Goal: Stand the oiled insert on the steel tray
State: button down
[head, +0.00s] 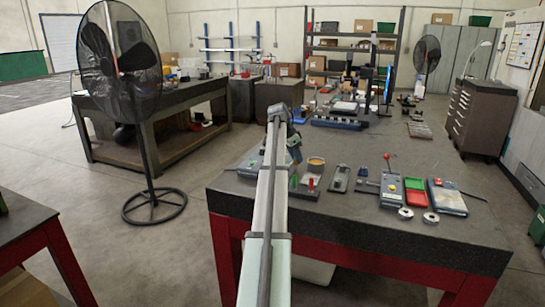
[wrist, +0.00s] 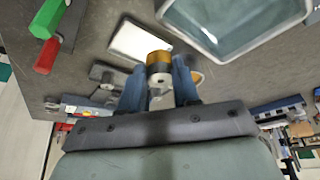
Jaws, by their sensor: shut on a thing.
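In the wrist view my gripper (wrist: 158,84) has its two blue fingers shut on a short round insert (wrist: 158,70). The insert has an amber-brown band and a pale grey end with a small dark hole. A shallow tray (wrist: 288,37) with a pale rim and a blue-grey inside lies at the upper right of the wrist view, apart from the insert. It seems to be the steel tray; in the head view a blue-grey edge (head: 248,166) shows left of my arm. In the head view my arm hides most of the gripper, and I cannot make out the insert.
A pale flat plate (wrist: 138,38) lies near the insert in the wrist view. An amber roll (head: 316,162), a control box (head: 392,190) and metal rings (head: 430,217) crowd the bench. A fan (head: 120,60) stands left.

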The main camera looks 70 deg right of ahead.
jog(key=shift+m, duration=0.3)
jog(key=shift+s+d+f, duration=0.15)
jog(key=shift+s+f, duration=0.8)
jog(key=shift+f, duration=0.2)
jog(key=shift+s+d+f, duration=0.15)
jog(key=shift+s+f, duration=0.75)
jog(key=shift+f, duration=0.25)
jog(key=shift+s+d+f, duration=0.15)
jog(key=shift+s+f, duration=0.8)
jog(key=shift+f, duration=0.2)
jog(key=c, duration=0.7)
grip_release()
jog(key=shift+c, duration=0.2)
jog(key=shift+r, duration=0.1)
jog(key=v, duration=1.3)
jog(key=shift+r, duration=0.35)
jog(key=shift+w+d, duration=0.15)
